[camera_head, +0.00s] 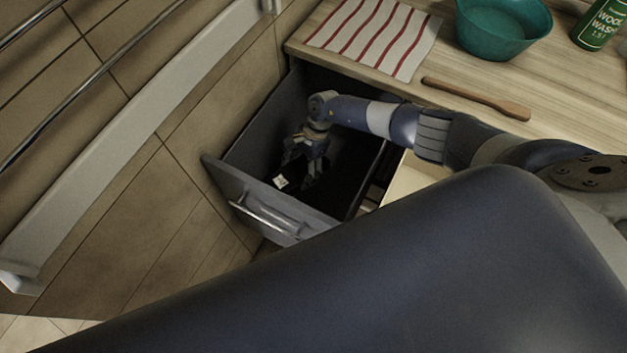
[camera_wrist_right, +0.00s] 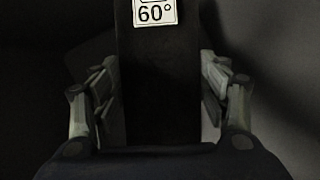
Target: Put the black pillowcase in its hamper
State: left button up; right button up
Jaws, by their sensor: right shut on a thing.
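The black pillowcase (camera_wrist_right: 160,85) is a dark, folded piece between the fingers of my right gripper, with a white "60°" tag on it in the right wrist view. My right gripper (camera_head: 305,168) is shut on it, down inside the open dark drawer-type hamper (camera_head: 228,180). In the head view the pillowcase's white tag (camera_head: 281,182) shows beside the fingers, near the drawer's front wall. The dark cloth blends with the dark interior, so I cannot tell whether it touches the bottom. My left gripper is not in view.
The hamper's front has a metal bar handle (camera_head: 265,217). A wooden counter above holds a striped cloth (camera_head: 372,35), a wooden stick-like tool (camera_head: 476,98), a teal basin (camera_head: 503,25) and a green bottle (camera_head: 602,22). A tiled wall with rails is at left.

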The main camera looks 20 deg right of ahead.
jog(key=shift+b+x, duration=0.45)
jog(key=shift+x, duration=0.4)
jog(key=shift+w+a+f+b, duration=0.15)
jog(key=shift+w+f+b, duration=0.05)
jog(key=shift+f+b, duration=0.1)
jog(key=shift+a+f, duration=0.1)
jog(key=shift+f, duration=0.15)
jog(key=b, duration=0.2)
send_over(299, 196)
notch_tip(299, 196, down, 5)
notch_tip(299, 196, down, 4)
jog(key=shift+a+r+b, duration=0.1)
jog(key=shift+r+b, duration=0.1)
jog(key=shift+b, duration=0.85)
jog(key=shift+f+b, duration=0.3)
jog(key=shift+f, duration=0.2)
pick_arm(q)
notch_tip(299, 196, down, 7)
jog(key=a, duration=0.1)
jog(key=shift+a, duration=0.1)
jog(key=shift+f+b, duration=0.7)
pick_arm(e)
jog(key=shift+f, duration=0.6)
